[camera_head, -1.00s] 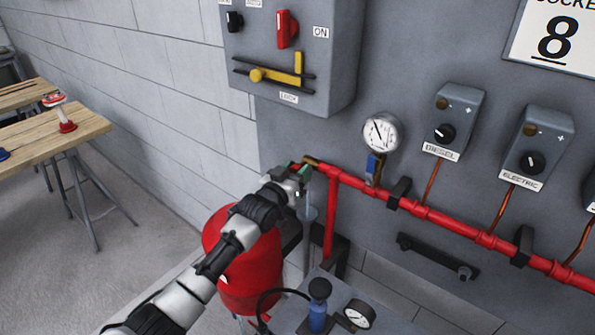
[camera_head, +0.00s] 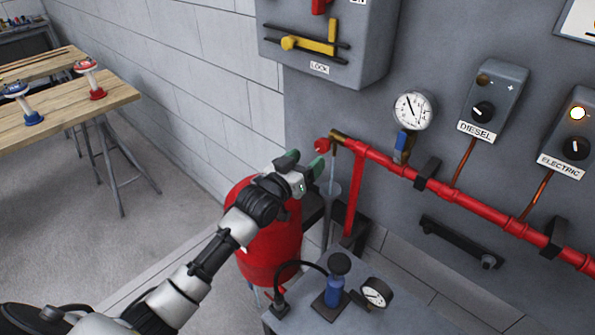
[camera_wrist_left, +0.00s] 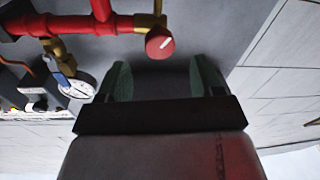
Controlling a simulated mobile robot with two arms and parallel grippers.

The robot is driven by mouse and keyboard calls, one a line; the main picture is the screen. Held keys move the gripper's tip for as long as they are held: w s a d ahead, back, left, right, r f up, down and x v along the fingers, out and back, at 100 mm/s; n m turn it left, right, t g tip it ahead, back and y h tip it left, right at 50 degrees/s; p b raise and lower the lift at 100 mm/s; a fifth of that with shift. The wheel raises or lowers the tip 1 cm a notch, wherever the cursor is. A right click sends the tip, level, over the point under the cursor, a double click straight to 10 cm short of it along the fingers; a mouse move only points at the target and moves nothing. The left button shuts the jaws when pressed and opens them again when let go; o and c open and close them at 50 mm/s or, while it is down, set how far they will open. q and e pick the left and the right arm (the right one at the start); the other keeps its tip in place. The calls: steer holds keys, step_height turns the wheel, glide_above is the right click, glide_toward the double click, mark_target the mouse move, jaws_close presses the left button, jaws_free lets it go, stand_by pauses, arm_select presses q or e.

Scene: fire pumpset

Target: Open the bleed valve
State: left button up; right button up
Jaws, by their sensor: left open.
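The bleed valve appears to be the red round knob (camera_head: 322,145) on a brass fitting at the left end of the red pipe (camera_head: 400,172). In the left wrist view the knob (camera_wrist_left: 159,43) shows a white mark, slanting. My left gripper (camera_head: 303,164) is open and empty, just left of and below the knob and apart from it. In the left wrist view its green fingertips (camera_wrist_left: 163,78) stand wide, with the knob ahead, between and beyond them. My right gripper is not in view.
A pressure gauge (camera_head: 412,110) with a blue-handled valve (camera_head: 402,141) sits on the pipe. DIESEL (camera_head: 492,102) and ELECTRIC (camera_head: 569,137) boxes are on the wall; the ELECTRIC lamp is lit. A red tank (camera_head: 270,245) stands below my arm. A wooden table (camera_head: 75,112) is at left.

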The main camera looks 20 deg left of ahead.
arm_select(q)
steer(key=shift+v, duration=1.7)
steer(key=s+d+f+m+g+y, duration=0.15)
steer(key=s+d+f+g, duration=0.25)
steer(key=s+f+g, duration=0.55)
steer(key=s+a+f+g+y, duration=0.1)
steer(key=s+f+g+y, duration=0.15)
steer(key=s, duration=0.95)
steer(key=s+a+f+g+y, duration=0.1)
steer(key=s+f+g, duration=0.2)
steer(key=s, duration=0.9)
step_height(320, 180, down, 25)
steer(key=s+a+f+g+b, duration=0.1)
steer(key=s+a+f+g, duration=0.1)
steer(key=s+f, duration=1.5)
steer(key=shift+a+f, duration=0.3)
